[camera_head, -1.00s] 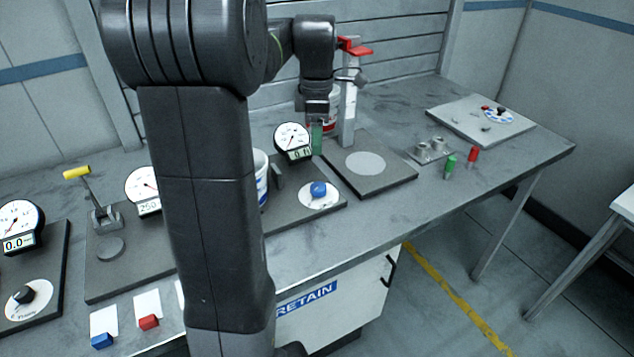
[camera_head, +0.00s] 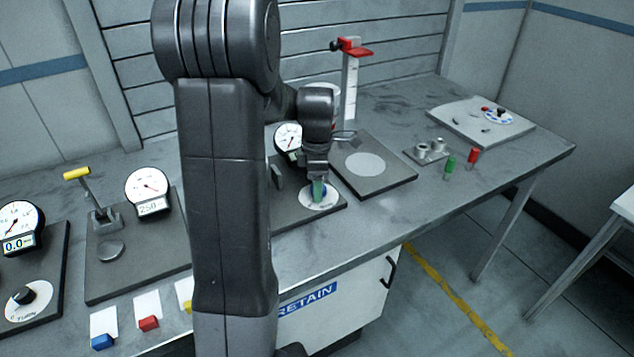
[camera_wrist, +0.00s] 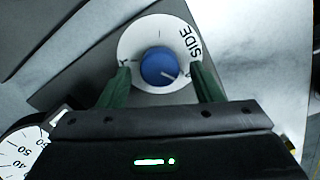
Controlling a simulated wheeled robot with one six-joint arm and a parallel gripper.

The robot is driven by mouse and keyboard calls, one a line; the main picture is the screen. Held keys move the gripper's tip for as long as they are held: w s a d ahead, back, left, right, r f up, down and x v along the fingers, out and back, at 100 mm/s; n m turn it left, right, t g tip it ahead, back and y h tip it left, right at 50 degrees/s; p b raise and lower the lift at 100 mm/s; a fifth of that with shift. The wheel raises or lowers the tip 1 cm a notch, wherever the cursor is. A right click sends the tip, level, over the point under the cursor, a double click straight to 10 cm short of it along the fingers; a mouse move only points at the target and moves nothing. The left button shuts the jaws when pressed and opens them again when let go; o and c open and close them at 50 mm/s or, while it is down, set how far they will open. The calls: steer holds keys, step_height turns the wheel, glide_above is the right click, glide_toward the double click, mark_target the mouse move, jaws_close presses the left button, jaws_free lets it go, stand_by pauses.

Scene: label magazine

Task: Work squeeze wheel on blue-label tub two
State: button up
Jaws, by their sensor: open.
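The blue squeeze wheel (camera_wrist: 158,64) sits on a round white dial (camera_wrist: 130,42) marked "SIDE" in the wrist view. My gripper (camera_wrist: 159,76) is open, with one green finger on each side of the wheel and small gaps between. In the head view my gripper (camera_head: 318,192) is down over the dial (camera_head: 329,203) and hides most of the wheel. The fixture's gauge (camera_head: 288,138) stands behind it, partly hidden. No blue-label tub shows now; my arm covers that part of the fixture.
Green (camera_head: 450,167) and red (camera_head: 473,156) pegs stand at right. A lever station with a yellow handle (camera_head: 76,174) is at left.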

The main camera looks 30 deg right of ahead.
steer(key=shift+c, duration=0.2)
steer(key=c, duration=0.9)
steer(key=shift+c, duration=0.2)
